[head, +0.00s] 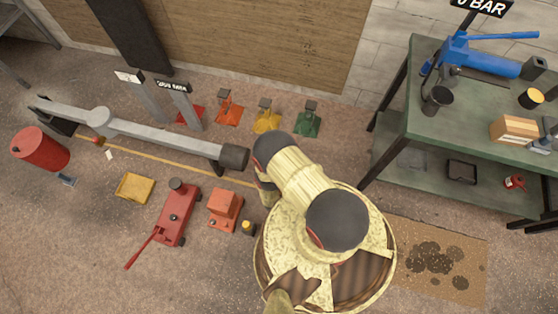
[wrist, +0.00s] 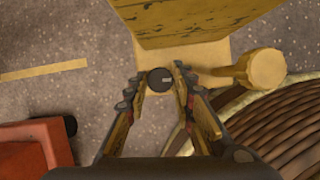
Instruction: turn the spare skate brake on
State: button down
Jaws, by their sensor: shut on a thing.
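In the wrist view, a yellow skate body (wrist: 190,20) with a flat yellow plate lies on the floor. A round dark knob (wrist: 160,80) with a light mark on it stands at the plate's near edge. My gripper (wrist: 158,82) has one finger on each side of this knob and is shut on it. A yellow round-headed peg (wrist: 264,69) sticks out to the right of the plate. I take this to be the spare skate, and the knob its brake. In the head view my arm hides the skate and gripper.
An orange block-shaped unit (head: 225,209) stands close left, with a small yellow-topped post (head: 248,228) beside it. A red floor jack (head: 177,215) and yellow tray (head: 135,187) lie farther left. Orange, yellow and green skates (head: 307,122) stand behind. A green workbench (head: 420,125) is right.

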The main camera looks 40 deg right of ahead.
dwell(0.4)
jog(key=c, duration=1.8)
grip_release()
jog(key=shift+o, duration=0.2)
jog(key=v, duration=1.2)
